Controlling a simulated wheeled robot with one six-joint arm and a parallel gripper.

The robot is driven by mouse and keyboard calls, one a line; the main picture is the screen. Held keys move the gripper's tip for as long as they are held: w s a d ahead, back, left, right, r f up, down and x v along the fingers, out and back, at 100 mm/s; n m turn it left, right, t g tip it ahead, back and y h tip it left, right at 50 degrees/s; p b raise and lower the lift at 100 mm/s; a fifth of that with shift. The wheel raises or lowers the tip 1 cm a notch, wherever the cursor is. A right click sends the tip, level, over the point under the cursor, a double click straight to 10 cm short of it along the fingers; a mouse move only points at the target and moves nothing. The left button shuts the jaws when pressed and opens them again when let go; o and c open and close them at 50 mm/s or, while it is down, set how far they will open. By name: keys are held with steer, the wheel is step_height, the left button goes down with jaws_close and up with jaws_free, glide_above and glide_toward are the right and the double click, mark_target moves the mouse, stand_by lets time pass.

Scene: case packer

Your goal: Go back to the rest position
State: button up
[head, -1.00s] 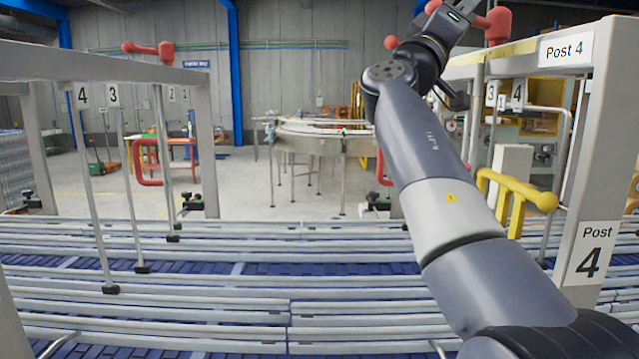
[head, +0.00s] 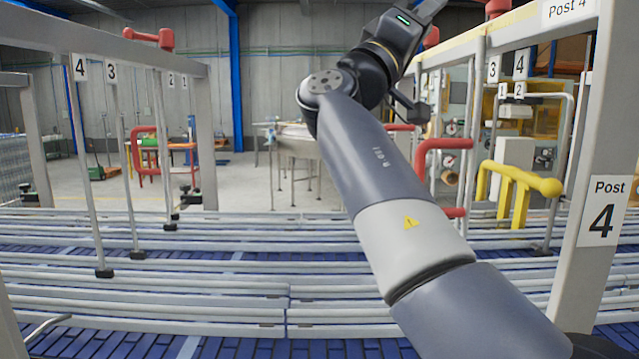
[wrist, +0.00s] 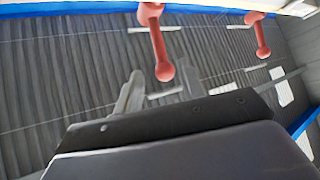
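My arm reaches up across the head view, with its wrist end near the top right of centre. My gripper (wrist: 162,78) shows in the wrist view with its two fingers apart and nothing between them. In the head view the gripper end is cut off by the top edge. In the wrist view the fingers point toward a grey ribbed wall (wrist: 70,80), with a red knobbed handle (wrist: 157,45) beyond them.
Conveyor lanes (head: 150,305) with rails and blue belts cross the foreground. The Post 4 upright (head: 590,200) stands close at right, by a yellow handle (head: 520,180). A grey frame (head: 100,45) with hanging rods stands at left. Open floor (head: 255,185) lies beyond.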

steer(key=p+x, duration=0.7)
steer(key=x, duration=0.3)
steer(key=shift+r, duration=0.25)
steer(key=shift+d, duration=0.15)
steer(key=shift+s+f+n+t+y+b, duration=0.2)
steer(key=shift+n+t+y+b, duration=0.1)
steer(key=shift+n+t+y, duration=0.3)
steer(key=s+a+f+t+y+b, duration=0.1)
steer(key=s+a+f+t+b, duration=0.1)
steer(key=s+a+f+b, duration=0.5)
steer(key=w+r+m+g+h+p, duration=0.3)
steer(key=w+r+m+g+p, duration=0.1)
steer(key=m+g+p, duration=0.5)
steer(key=shift+w+a+r+m+g+p, duration=0.2)
steer(key=shift+w+r+m+g+p, duration=0.15)
steer(key=shift+m+g, duration=1.1)
